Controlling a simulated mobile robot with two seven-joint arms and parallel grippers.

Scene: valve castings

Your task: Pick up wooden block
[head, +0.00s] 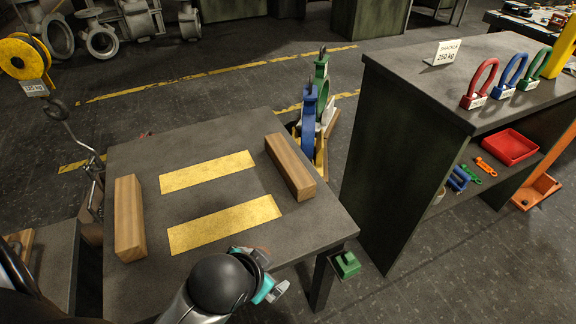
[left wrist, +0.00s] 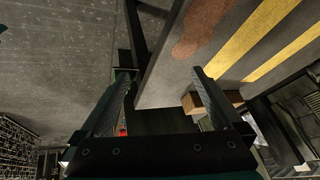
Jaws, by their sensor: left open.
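Two wooden blocks lie on the grey table (head: 220,136), the left block (head: 129,218) along its left side and the right block (head: 290,167) along its right side. Two yellow stripes lie between them. My left gripper (head: 268,284) is at the table's front edge, in front of the right block and apart from both. In the left wrist view its fingers (left wrist: 162,76) are spread with nothing held. A wooden block (left wrist: 198,103) shows there beyond the right finger, partly hidden; I cannot tell which one. My right gripper is not in view.
A dark shelf bench (head: 470,75) with red, blue and green shackles stands at the right. Blue and green castings (head: 310,115) stand behind the table. A green weight (head: 346,264) is on the floor by the table leg. A hook hangs at the left. The table's middle is clear.

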